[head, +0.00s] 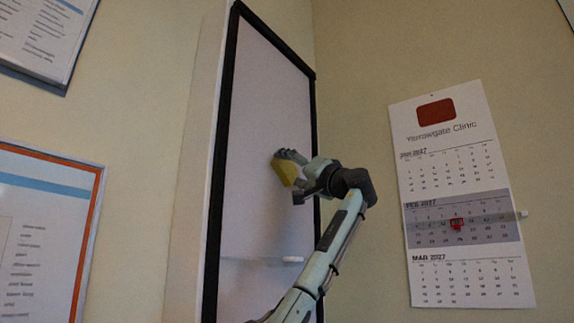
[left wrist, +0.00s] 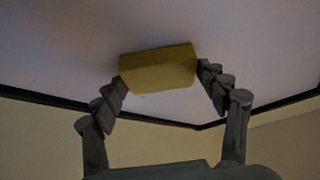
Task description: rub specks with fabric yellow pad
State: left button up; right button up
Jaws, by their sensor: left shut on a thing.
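The yellow fabric pad (head: 285,171) is held by my left gripper (head: 290,168) at the right half of a tall, pale, black-framed panel (head: 262,110) in the head view. In the left wrist view the yellow pad (left wrist: 158,68) sits between the two fingertips of the left gripper (left wrist: 160,75), which are shut on its ends. The pad lies at or very close to the panel surface (left wrist: 60,50); I cannot tell if it touches. No specks can be made out on the panel. My right gripper is not in view.
A wall calendar (head: 465,275) hangs to the right. Framed posters (head: 45,240) hang on the left wall. The panel's black frame (left wrist: 150,121) crosses the left wrist view.

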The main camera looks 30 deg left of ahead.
pick_arm(q)
jog(key=shift+w+d+r, duration=0.1)
jog(key=shift+w, duration=1.85)
send_near(297, 172)
jog(key=w+r, duration=0.1)
jog(key=w+a+r, duration=0.1)
jog(key=r, duration=0.1)
jog(key=shift+w+a+r, duration=0.2)
jog(key=shift+r, duration=0.05)
